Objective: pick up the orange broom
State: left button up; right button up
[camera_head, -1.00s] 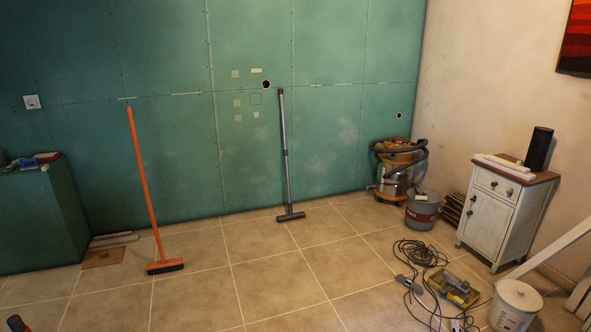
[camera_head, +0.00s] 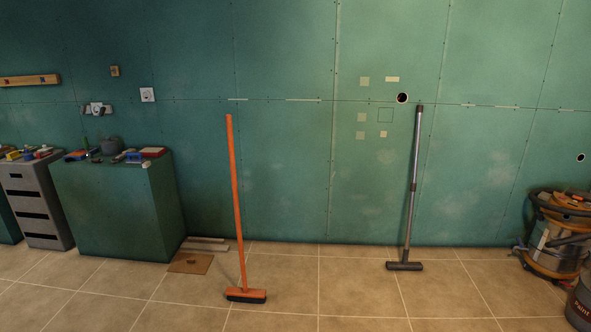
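The orange broom (camera_head: 237,205) stands nearly upright, left of the middle of the head view. Its long orange handle leans back towards the green wall, and its head with dark bristles (camera_head: 246,296) rests on the tiled floor. Neither of my grippers is in the frame, so nothing of mine is seen near the broom.
A grey floor squeegee or vacuum tool (camera_head: 412,190) leans on the wall to the right. A green cabinet (camera_head: 115,210) with tools on top and a grey drawer unit (camera_head: 35,205) stand left. A vacuum cleaner (camera_head: 556,240) stands at right. Floor tiles before the broom are clear.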

aim_at(231, 293)
jog(key=i+u, duration=0.15)
jog(key=i, duration=0.7)
jog(key=i+l+u, duration=0.15)
jog(key=i, duration=0.65)
